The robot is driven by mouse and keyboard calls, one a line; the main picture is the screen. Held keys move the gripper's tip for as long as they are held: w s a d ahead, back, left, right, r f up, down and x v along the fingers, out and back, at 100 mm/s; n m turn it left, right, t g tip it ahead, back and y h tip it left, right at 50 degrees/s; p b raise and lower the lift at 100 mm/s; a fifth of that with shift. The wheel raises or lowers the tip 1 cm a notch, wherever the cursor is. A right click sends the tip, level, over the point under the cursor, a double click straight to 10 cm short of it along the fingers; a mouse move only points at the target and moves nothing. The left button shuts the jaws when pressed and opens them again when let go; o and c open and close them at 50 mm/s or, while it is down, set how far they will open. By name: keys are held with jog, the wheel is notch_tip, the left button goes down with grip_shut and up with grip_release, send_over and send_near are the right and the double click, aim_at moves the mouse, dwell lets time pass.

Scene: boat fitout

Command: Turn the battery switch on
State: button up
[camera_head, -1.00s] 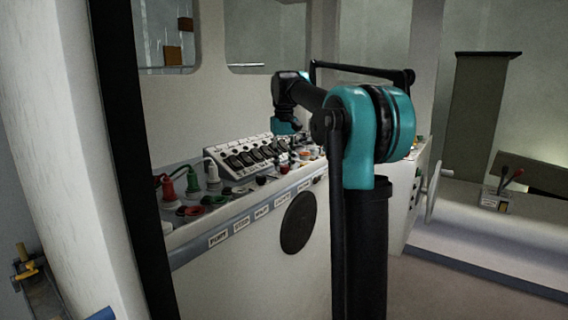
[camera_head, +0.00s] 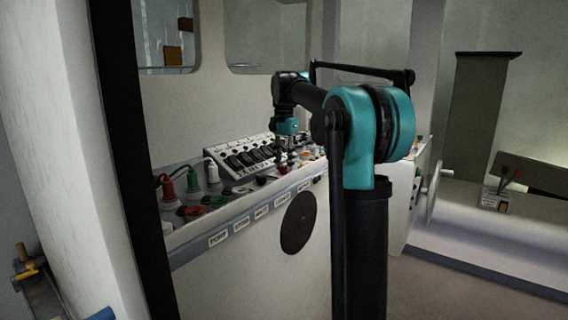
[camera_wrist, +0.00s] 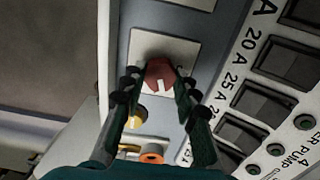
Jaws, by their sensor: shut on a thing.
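The battery switch is a red knob (camera_wrist: 158,74) with a white mark, set on a pale square plate (camera_wrist: 182,48) in the wrist view. My gripper (camera_wrist: 159,80) has one finger on each side of the knob and is shut on it. The white mark points toward the lower part of the picture, slightly right. In the head view my gripper (camera_head: 287,150) points down at the console top, and the knob is too small to make out there.
A breaker panel (camera_head: 243,154) with black rocker switches stands beside my gripper; it also shows in the wrist view (camera_wrist: 282,65). Red, green and white plugs (camera_head: 192,180) stand at the console's left. An orange ring-shaped part (camera_wrist: 152,152) lies close below the fingers.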

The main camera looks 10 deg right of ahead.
aim_at(284, 165)
jog(key=shift+m, duration=2.2)
jog(key=o, duration=1.2)
jog(key=shift+c, duration=0.2)
notch_tip(284, 165, up, 12)
jog(key=shift+s, duration=0.1)
